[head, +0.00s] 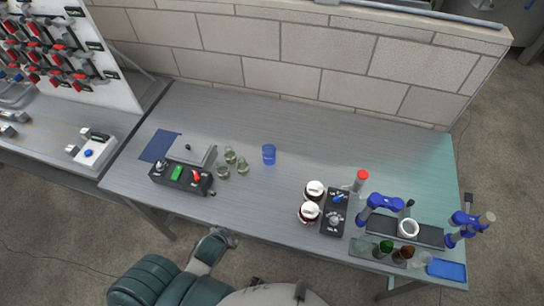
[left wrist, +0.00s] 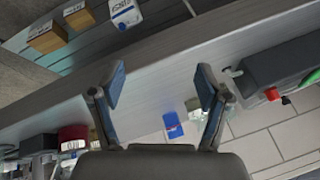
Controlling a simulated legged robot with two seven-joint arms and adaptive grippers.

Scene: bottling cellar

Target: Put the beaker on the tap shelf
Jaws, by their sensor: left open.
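The blue beaker (head: 268,154) stands upright near the middle of the grey table. It also shows in the left wrist view (left wrist: 172,125), beyond and between the two fingers. My left gripper (left wrist: 162,75) is open, with nothing between its fingers, and is apart from the beaker. In the head view my left arm comes in at the bottom left, in front of the table's near edge; its fingers cannot be made out there. My right gripper is not in view. I cannot tell which thing is the tap shelf.
Several small glasses (head: 229,156) stand left of the beaker, beside a control box (head: 181,178). Right are two white-lidded jars (head: 314,190), a black box (head: 334,212), a red-capped item (head: 361,180), blue clamps (head: 379,208) and bottles (head: 386,246). The table behind the beaker is clear.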

